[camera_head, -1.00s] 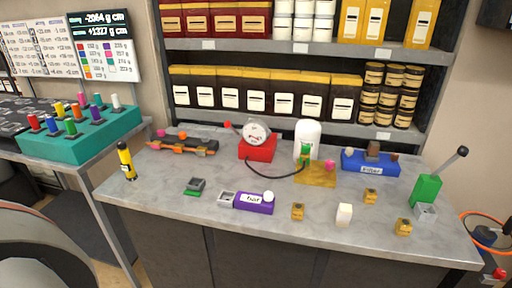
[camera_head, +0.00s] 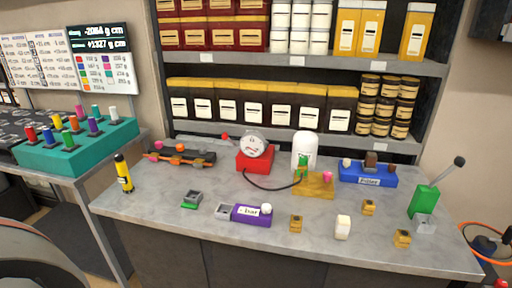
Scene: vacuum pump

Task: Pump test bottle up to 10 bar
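A white test bottle (camera_head: 305,146) stands upright at the back middle of the grey table, behind a yellow-brown block (camera_head: 316,187) with a green fitting and a pink knob. A round white gauge (camera_head: 254,143) sits on a red base (camera_head: 253,162) to its left. A dark hose (camera_head: 268,188) runs from the gauge area to the green fitting. The gauge reading is too small to tell. A green block with a dark lever (camera_head: 426,198), tilted up to the right, stands at the right end. A purple box labelled bar (camera_head: 251,215) lies at the front. Neither gripper is in view.
A blue box (camera_head: 368,176) stands at the back right. A yellow flashlight (camera_head: 123,173) stands at the left end. Small yellow blocks (camera_head: 402,238) and a white block (camera_head: 342,227) lie at the front right. Shelves with jars (camera_head: 389,104) rise behind.

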